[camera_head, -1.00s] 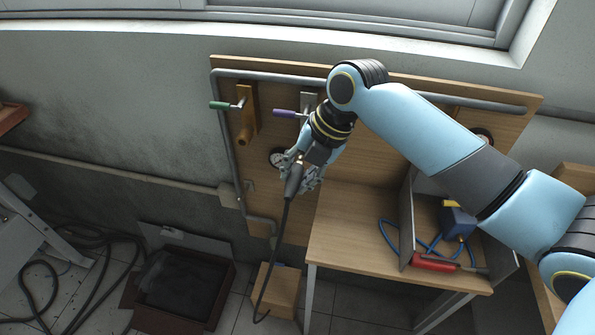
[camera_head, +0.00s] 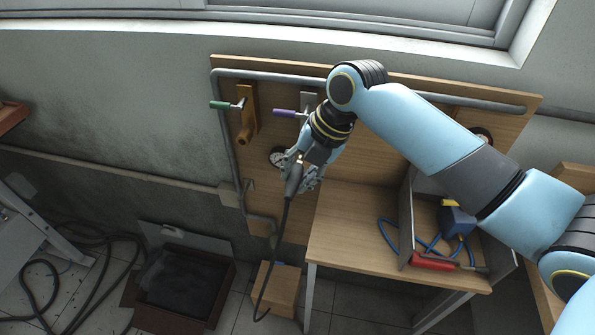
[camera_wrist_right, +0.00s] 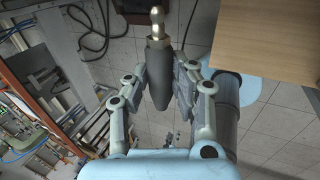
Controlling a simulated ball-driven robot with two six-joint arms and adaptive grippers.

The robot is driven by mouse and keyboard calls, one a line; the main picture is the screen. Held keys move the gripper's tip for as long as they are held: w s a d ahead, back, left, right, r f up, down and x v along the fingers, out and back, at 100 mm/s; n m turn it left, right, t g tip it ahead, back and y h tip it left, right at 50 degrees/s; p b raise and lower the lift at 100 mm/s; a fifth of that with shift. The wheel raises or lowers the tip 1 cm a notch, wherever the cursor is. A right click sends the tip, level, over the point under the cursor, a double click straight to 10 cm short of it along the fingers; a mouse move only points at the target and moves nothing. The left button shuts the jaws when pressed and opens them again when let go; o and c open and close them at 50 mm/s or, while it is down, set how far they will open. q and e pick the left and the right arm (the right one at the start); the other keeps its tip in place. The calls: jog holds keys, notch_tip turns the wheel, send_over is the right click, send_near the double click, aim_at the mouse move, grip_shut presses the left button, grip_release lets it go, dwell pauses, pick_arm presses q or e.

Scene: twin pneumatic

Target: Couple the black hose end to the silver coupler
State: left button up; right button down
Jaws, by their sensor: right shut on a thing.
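The black hose end (camera_head: 294,182) is a dark tapered grip with a brass tip. In the right wrist view the hose end (camera_wrist_right: 157,75) sits between both fingers, tip pointing away from the wrist. My right gripper (camera_head: 302,177) is shut on it, in front of the wooden panel; in the wrist view the gripper (camera_wrist_right: 160,88) has a finger at each side. The black hose (camera_head: 278,245) hangs down toward the floor. A silver fitting (camera_head: 309,100) beside the purple lever (camera_head: 286,113) looks like the silver coupler; my wrist hides its lower part. My left gripper is not in view.
A bench (camera_head: 345,225) holds a blue hose and red tool (camera_head: 433,262). A wooden box (camera_head: 280,285) stands below.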

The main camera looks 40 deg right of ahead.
aim_at(300, 162)
jog(key=shift+w+d, duration=0.55)
jog(key=shift+d, duration=0.1)
dwell(0.5)
jog(key=shift+w+d, duration=0.2)
jog(key=shift+d, duration=0.05)
jog(key=shift+w+d+r, duration=0.1)
jog(key=shift+w+d, duration=0.25)
jog(key=shift+d, duration=0.05)
jog(key=c, duration=1)
grip_release()
jog(key=shift+d, duration=0.1)
jog(key=shift+c, duration=0.2)
jog(key=v, duration=1.1)
jog(key=shift+r, duration=0.4)
